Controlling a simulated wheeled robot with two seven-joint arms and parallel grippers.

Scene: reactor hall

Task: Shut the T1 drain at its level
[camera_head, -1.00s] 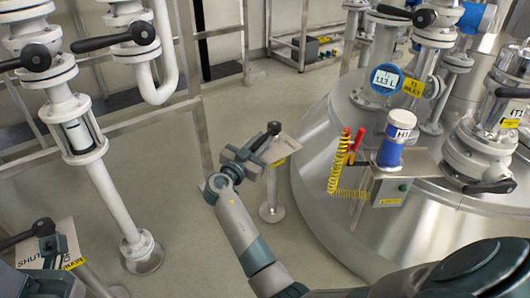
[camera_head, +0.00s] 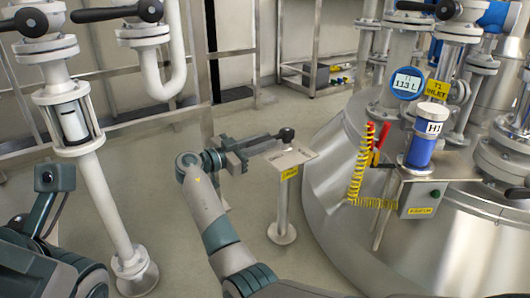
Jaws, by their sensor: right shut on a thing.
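A pedestal (camera_head: 283,208) with a sloping plate and an unreadable yellow label stands left of the steel tank (camera_head: 335,170). A lever with a black knob (camera_head: 287,134) lies over this plate, pointing right. My right gripper (camera_head: 240,155) is shut on the lever, left of the knob; its jaws hide the lever's inner part. A blue round display (camera_head: 407,83) on the tank reads T1 and about 113 L; I cannot tell if there is a decimal point. Parts of my left arm (camera_head: 45,225) fill the lower left, with no fingers visible.
White pipes with a sight glass (camera_head: 74,124) and black-handled valves (camera_head: 30,22) stand at left. A blue-and-white H1 device (camera_head: 420,145) with a yellow coiled cord (camera_head: 357,175) is on the tank's side. Floor between pipes and pedestal is partly clear.

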